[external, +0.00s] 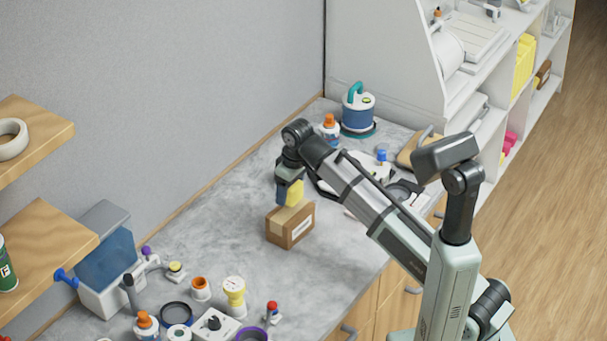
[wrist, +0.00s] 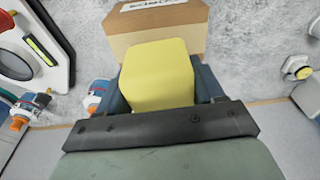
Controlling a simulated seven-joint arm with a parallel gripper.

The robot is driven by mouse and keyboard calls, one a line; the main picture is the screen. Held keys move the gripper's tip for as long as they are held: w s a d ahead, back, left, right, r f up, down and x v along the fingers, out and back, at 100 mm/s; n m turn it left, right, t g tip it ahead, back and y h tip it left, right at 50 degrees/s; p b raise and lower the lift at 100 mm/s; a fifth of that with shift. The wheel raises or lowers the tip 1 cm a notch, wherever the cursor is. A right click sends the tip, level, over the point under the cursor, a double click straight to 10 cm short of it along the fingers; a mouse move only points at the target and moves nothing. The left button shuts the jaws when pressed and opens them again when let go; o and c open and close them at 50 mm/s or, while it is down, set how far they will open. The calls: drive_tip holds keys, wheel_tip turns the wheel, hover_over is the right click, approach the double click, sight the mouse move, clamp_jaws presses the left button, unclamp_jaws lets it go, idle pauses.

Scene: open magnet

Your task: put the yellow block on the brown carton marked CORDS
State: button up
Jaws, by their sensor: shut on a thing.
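The yellow block (external: 292,194) is between the fingers of my gripper (external: 288,190), which is shut on it.
A blue-and-white canister (external: 358,112) and an orange-capped bottle (external: 328,127) stand at the back. Several bottles, dials and a blue-windowed box (external: 107,262) crowd the front left. The counter (external: 220,215) left of the carton is clear.

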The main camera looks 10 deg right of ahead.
sight(289, 201)
drive_tip(key=shift+f, duration=1.85)
drive_tip(key=shift+f, duration=0.1)
drive_tip(key=o, duration=1)
drive_tip(key=r, duration=0.4)
drive_tip(key=d+r, duration=0.1)
drive_tip(key=r, duration=0.3)
drive_tip(key=s+r, duration=0.1)
drive_tip(key=r, duration=0.3)
drive_tip(key=shift+s+d, duration=0.1)
drive_tip(key=shift+d, duration=0.05)
